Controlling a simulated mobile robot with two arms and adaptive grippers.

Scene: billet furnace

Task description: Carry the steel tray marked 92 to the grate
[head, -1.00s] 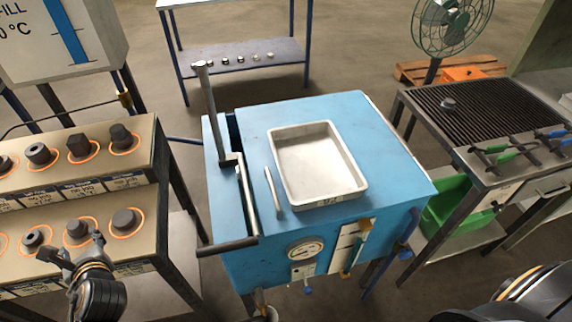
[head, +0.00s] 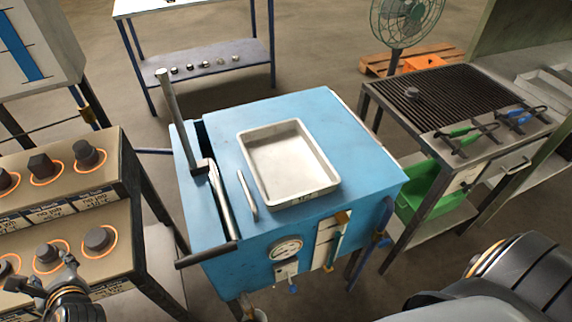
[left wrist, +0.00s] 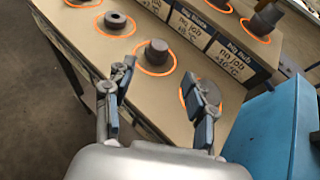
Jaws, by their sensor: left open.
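The steel tray (head: 288,162) lies flat and empty on top of the blue furnace cabinet (head: 365,140) in the middle of the head view. A label is on its front rim, too small to read surely. The grate (head: 440,98) is a dark barred top on a steel bench at the right. My left gripper (head: 52,278) is at the lower left, over the stepped job stand and well apart from the tray. In the left wrist view its two fingers (left wrist: 160,105) are spread with nothing between them. My right gripper is not visible; only my dark arm shows at lower right.
The job stand (head: 125,180) holds several dark metal pieces in orange rings. A lever handle (head: 205,255) and upright bar stand on the cabinet's left side. A small dark piece (head: 411,92) lies on the grate; tongs (head: 468,135) lie at its front. A fan (head: 405,20) stands behind.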

